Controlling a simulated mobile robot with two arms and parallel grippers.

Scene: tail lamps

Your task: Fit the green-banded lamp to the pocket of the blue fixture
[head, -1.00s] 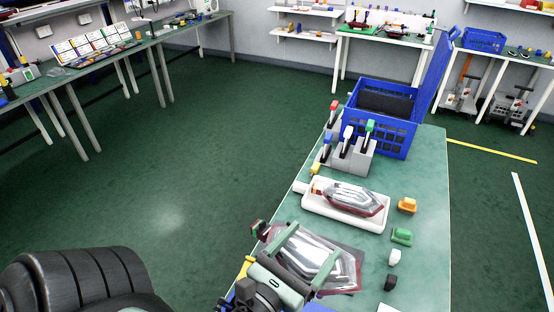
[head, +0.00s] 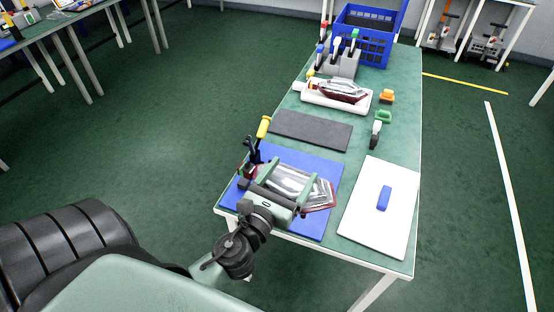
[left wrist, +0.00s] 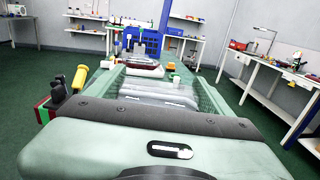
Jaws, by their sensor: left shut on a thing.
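My left gripper (head: 291,184) is shut on a clear and dark-red lamp (head: 318,194), held across its body. The left wrist view shows its clear ribbed face (left wrist: 158,88) between the fingers. A red-and-green piece (head: 244,172) shows left of the gripper; I cannot tell whether it is the lamp's band. The lamp is over a flat blue plate (head: 316,163), perhaps the blue fixture's base. Its pocket is hidden, and I cannot tell whether lamp and plate touch. A yellow-handled upright part (head: 263,128) stands at the plate's far-left corner. My right gripper is out of view.
A similar lamp (head: 342,90) lies on a white holder (head: 312,97) farther back. Behind are a grey block with coloured handles (head: 346,64) and a blue crate (head: 375,42). A dark grey mat (head: 312,130) is clear. A white sheet (head: 362,222) bears a blue block (head: 384,198).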

